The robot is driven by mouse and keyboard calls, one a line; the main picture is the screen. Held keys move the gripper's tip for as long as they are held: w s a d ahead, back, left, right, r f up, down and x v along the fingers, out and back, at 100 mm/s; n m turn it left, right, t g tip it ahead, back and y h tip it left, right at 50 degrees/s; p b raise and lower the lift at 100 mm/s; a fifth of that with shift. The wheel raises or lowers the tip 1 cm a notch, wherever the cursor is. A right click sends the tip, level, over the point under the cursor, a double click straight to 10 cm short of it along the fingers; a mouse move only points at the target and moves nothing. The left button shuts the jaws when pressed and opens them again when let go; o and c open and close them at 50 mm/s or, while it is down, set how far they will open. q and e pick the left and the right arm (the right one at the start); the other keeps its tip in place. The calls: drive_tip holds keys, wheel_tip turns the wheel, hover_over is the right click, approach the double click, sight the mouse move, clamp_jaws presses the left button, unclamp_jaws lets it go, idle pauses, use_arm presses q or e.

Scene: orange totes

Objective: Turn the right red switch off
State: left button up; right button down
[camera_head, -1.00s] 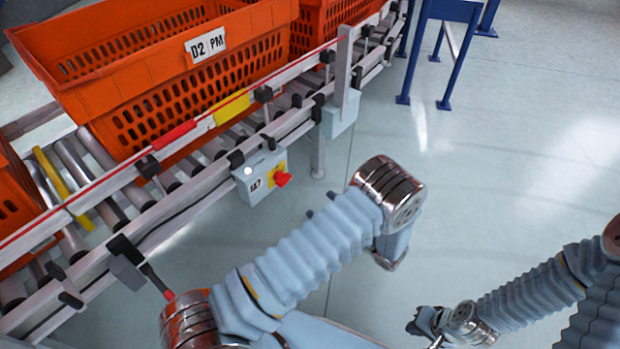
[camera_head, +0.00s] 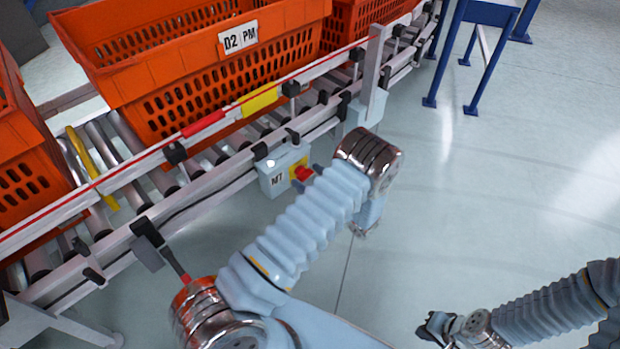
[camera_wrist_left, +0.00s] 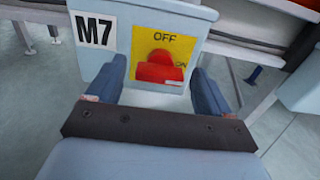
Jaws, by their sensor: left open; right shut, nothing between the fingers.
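A red rotary switch (camera_head: 304,173) sits on a yellow plate on a grey box (camera_head: 276,180) fixed to the conveyor's side. In the left wrist view the red knob (camera_wrist_left: 158,70) lies between my left gripper's fingers (camera_wrist_left: 158,78), beyond the tips. The box reads M7; OFF is printed above the knob and ON at its right. The knob's bar lies roughly crosswise, its right end by ON. My left gripper (camera_head: 318,172) is open, facing the switch, partly hidden by my arm in the head view. My right gripper (camera_head: 428,328) is shut and empty, low over the floor, away from the box.
A roller conveyor (camera_head: 115,235) with a metal side rail carries orange totes (camera_head: 190,95). Another grey box (camera_head: 366,112) with an upright post stands further along the rail. A blue-legged stand (camera_head: 483,65) is at the back. Floor at the right is clear.

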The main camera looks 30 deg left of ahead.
use_arm(q)
drive_tip(key=shift+c, duration=0.3)
drive_tip(key=c, duration=1)
drive_tip(key=shift+d+f+n+b, duration=0.1)
drive_tip(key=shift+n+b, duration=6.5)
drive_tip(key=shift+n, duration=2.3)
